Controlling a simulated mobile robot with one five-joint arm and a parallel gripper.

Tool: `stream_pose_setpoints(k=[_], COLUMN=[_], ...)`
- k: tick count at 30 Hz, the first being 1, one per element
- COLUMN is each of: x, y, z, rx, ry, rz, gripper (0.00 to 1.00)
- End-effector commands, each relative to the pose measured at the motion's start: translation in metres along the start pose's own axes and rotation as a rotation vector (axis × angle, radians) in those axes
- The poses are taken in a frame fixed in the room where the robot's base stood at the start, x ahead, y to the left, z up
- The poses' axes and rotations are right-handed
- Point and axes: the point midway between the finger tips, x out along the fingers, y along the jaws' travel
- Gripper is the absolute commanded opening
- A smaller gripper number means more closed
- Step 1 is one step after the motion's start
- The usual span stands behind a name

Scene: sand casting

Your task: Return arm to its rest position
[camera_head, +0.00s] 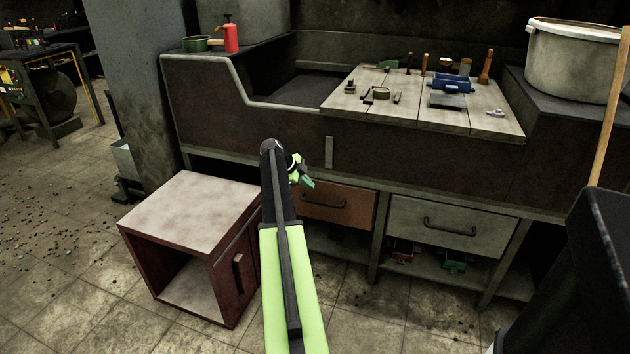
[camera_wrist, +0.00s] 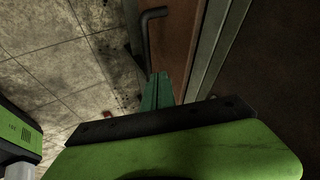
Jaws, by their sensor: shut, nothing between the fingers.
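My gripper (camera_head: 308,183) is shut and empty, in front of the brown drawer (camera_head: 335,203) below the workbench in the head view. My green and black arm reaches forward from the bottom of that view and hides the drawer's left part. In the wrist view, my gripper's closed green fingers (camera_wrist: 157,92) point toward the drawer's dark handle (camera_wrist: 147,30). I cannot tell whether the fingertips touch anything.
A small red cabinet (camera_head: 190,215) with a pale top stands left of my arm. The workbench (camera_head: 240,120) carries a wooden board (camera_head: 425,115) with several tools. A grey drawer (camera_head: 450,228) lies to the right, and a dark object (camera_head: 600,250) stands at the right edge. Tiled floor is open at left.

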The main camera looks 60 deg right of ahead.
Motion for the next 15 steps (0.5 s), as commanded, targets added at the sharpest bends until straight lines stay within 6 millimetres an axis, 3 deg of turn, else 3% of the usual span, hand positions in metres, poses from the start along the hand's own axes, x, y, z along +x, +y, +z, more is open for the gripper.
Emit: stream_pose_setpoints(k=[1,6,9,15], x=[-0.027,-0.065,-0.075,-0.074], y=[-0.005,-0.004,-0.002,0.000], z=[-0.007,-0.006,-0.003,-0.001], rx=[0.000,0.000,0.001,0.001], ry=[0.000,0.000,0.000,0.000], rz=[0.000,0.001,0.002,0.002], gripper=[0.00,0.00,0.00,0.00])
